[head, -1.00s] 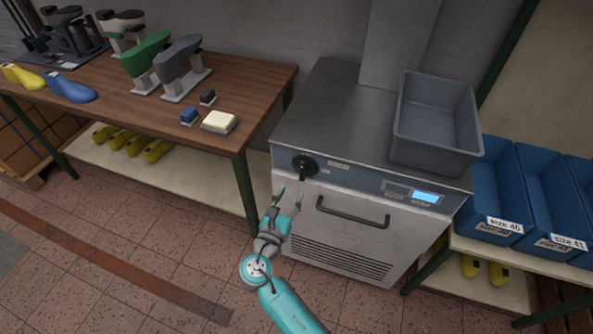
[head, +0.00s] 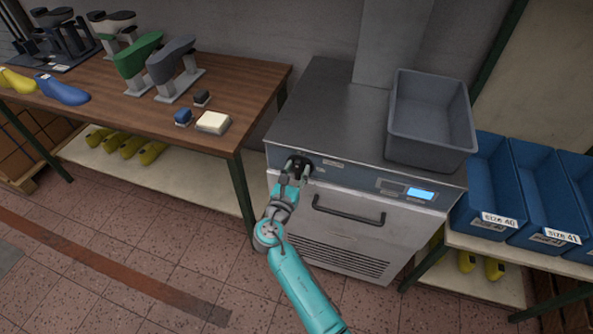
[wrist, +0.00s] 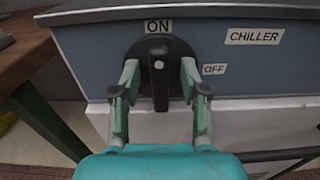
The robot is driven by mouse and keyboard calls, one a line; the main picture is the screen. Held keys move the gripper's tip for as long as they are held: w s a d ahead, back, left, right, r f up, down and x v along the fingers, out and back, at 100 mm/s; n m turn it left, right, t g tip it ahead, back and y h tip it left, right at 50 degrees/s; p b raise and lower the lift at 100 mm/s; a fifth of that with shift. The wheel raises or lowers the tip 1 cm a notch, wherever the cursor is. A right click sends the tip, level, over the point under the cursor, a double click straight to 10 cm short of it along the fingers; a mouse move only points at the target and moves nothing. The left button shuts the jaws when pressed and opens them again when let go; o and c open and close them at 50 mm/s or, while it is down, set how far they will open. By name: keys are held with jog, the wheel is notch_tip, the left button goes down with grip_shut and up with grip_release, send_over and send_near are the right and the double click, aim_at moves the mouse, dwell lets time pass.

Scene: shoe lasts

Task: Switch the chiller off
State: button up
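The chiller (head: 345,235) is a grey metal cabinet with a blue-grey front panel. Its black rotary knob (wrist: 159,90) has an upright grip bar with a white dot near the top, towards the ON label (wrist: 158,26). The OFF label (wrist: 214,69) is to the right of the knob, below the CHILLER label (wrist: 254,36). My gripper (wrist: 159,74) is at the knob, with one finger on each side of the bar. The fingers are open, with visible gaps to the bar. In the head view my gripper (head: 293,174) partly hides the knob.
A lit blue display (head: 420,194) is on the chiller's panel, above a dark door handle (head: 349,212). A grey bin (head: 430,150) stands on the chiller. A wooden table (head: 100,95) is to the left; blue size bins (head: 490,180) are to the right.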

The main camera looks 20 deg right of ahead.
grip_shut()
jog(key=shift+m, duration=0.4)
jog(key=m, duration=0.3)
jog(key=shift+s+d+m, duration=0.15)
jog(key=shift+d+m, duration=0.05)
jog(key=shift+m, duration=0.2)
jog(key=m, duration=0.4)
jog(key=shift+s+d+f+m, duration=0.15)
jog(key=shift+f+m, duration=0.05)
jog(key=shift+m, duration=0.1)
jog(key=m, duration=0.4)
jog(key=shift+s+d+f+m, duration=0.1)
jog(key=shift+f+m, duration=0.1)
jog(key=shift+m, duration=0.1)
jog(key=shift+f+m, duration=0.15)
jog(key=shift+m, duration=0.85)
jog(key=shift+f+m, duration=0.1)
jog(key=shift+m, duration=0.9)
